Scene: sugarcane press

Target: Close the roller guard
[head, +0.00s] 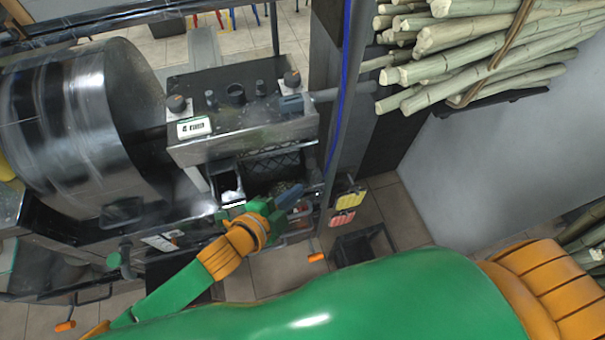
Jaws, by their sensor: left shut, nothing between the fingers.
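The sugarcane press (240,141) stands in the middle of the head view, a metal housing with dark knobs on top. Below its front edge is an opening with a dark mesh panel (278,163). I cannot tell for sure which part is the roller guard or how far open it is. My left gripper (292,194) is shut and empty. It is in front of the opening, below the mesh panel, and hides part of what lies behind. I cannot tell whether it touches the press. My right gripper is out of view; my green and orange arm fills the bottom right.
A large metal drum (75,125) stands at the left. Cane stalks (470,50) lie bundled on a rack at the upper right. A dark post (335,100) with a blue cable stands right of the press. A dark bin (362,247) sits on the tiled floor.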

